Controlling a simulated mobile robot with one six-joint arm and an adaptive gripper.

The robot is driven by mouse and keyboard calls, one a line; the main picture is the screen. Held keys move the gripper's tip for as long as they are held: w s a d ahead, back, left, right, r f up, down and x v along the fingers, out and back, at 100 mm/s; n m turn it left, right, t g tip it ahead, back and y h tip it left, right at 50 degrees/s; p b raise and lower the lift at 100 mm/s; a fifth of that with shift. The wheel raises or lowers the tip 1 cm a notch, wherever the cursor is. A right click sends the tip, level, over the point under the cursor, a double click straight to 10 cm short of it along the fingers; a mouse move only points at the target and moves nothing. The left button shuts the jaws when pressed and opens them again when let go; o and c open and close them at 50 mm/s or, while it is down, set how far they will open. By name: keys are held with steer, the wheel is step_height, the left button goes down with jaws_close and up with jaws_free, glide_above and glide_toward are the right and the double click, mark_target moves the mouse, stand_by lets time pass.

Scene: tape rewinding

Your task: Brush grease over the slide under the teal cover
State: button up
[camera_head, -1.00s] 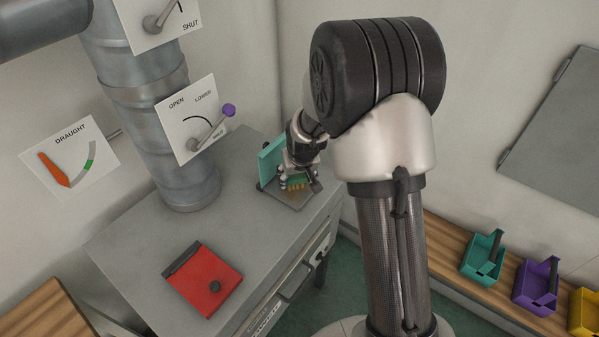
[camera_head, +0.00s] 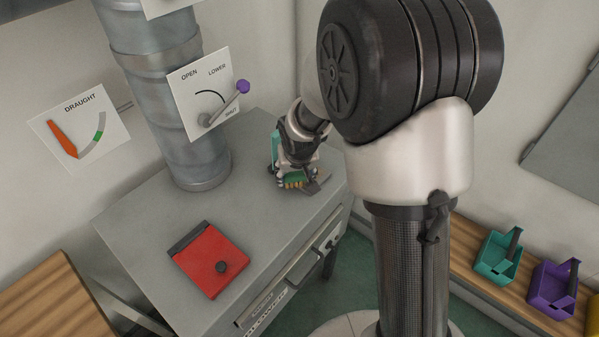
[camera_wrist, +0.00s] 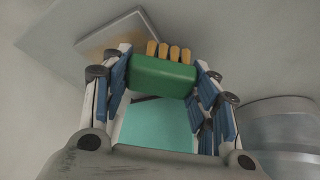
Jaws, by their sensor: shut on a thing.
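My gripper (camera_head: 297,172) is shut on a green brush (camera_wrist: 163,75) with several tan bristle tufts. In the wrist view the green block sits between my two fingers, bristles pointing away from my palm. The teal cover (camera_head: 275,148) stands raised on the grey cabinet top, mostly behind my gripper; it also shows as a teal panel (camera_wrist: 157,124) below the brush in the wrist view. The slide plate (camera_wrist: 109,43) lies beyond the bristles, with a brownish patch on it. In the head view my gripper hides much of the plate. I cannot tell if the bristles touch it.
A red cover (camera_head: 210,258) with a dark knob lies shut on the cabinet top (camera_head: 150,215). A metal pipe (camera_head: 200,160) rises behind, with a purple-knobbed lever (camera_head: 241,88) on a plate. Teal (camera_head: 497,260) and purple (camera_head: 552,290) bins stand on a wooden bench at right.

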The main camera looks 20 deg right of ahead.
steer(key=shift+w+a, duration=0.5)
steer(key=shift+w, duration=0.15)
steer(key=shift+w+d+r, duration=0.15)
steer(key=shift+w+d, duration=0.05)
steer(key=shift+d, duration=0.2)
steer(key=shift+w+d+p, duration=0.7)
steer(key=shift+d+p, duration=0.05)
steer(key=shift+d, duration=0.15)
steer(key=shift+w+d+p, duration=0.4)
steer(key=shift+d+p, duration=0.05)
steer(key=shift+d, duration=0.15)
steer(key=shift+w+d+f+p, duration=0.1)
steer(key=shift+w+d+p, duration=0.05)
steer(key=shift+w+d, duration=0.75)
steer(key=shift+w+d+f+p, duration=0.15)
steer(key=shift+w+d, duration=0.45)
steer(key=shift+d, duration=0.5)
steer(key=shift+r, duration=0.1)
steer(key=shift+r+p, duration=1.9)
steer(key=shift+r, duration=1.1)
